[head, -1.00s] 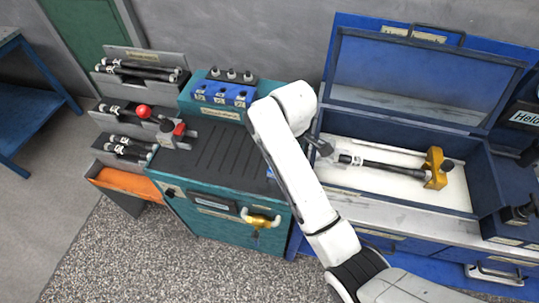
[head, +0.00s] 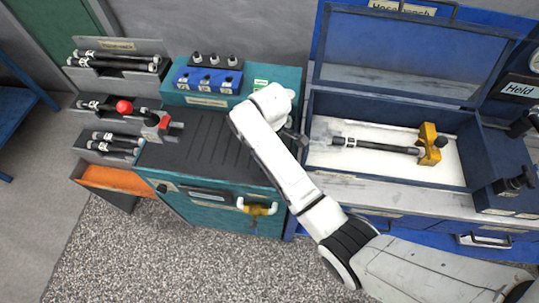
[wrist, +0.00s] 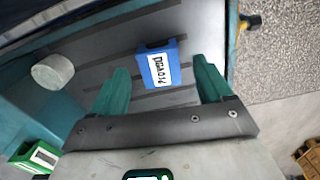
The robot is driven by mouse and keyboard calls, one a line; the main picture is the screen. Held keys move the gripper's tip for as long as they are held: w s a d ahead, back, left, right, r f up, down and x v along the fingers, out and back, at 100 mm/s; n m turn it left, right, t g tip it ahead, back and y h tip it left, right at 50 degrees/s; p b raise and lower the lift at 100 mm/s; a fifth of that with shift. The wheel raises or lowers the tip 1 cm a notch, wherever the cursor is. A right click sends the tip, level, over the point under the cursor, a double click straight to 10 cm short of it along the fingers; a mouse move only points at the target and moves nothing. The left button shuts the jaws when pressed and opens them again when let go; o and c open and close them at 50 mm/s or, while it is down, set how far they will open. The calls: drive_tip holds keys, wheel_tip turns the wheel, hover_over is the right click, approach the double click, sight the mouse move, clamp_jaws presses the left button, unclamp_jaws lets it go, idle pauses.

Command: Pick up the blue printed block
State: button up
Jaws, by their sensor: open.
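The blue block (wrist: 163,64) with a white printed label lies on the dark ribbed top of the teal workbench (head: 187,148). In the wrist view it is between the two green fingers of my gripper (wrist: 160,72), nearer their tips, with a gap on both sides. My gripper is open and empty above the bench. In the head view my white arm covers the block and most of the gripper.
A blue block rack (head: 208,79) stands at the bench's back. A red-knobbed clamp (head: 158,123) is at its left. The open blue case (head: 469,155) at right holds a rod with a yellow end piece (head: 429,145). A white-grey cylinder (wrist: 52,71) is nearby.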

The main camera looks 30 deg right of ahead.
drive_tip(key=shift+f, duration=1.35)
drive_tip(key=shift+c, duration=0.3)
drive_tip(key=c, duration=1)
drive_tip(key=shift+o, duration=0.2)
drive_tip(key=shift+r, duration=0.2)
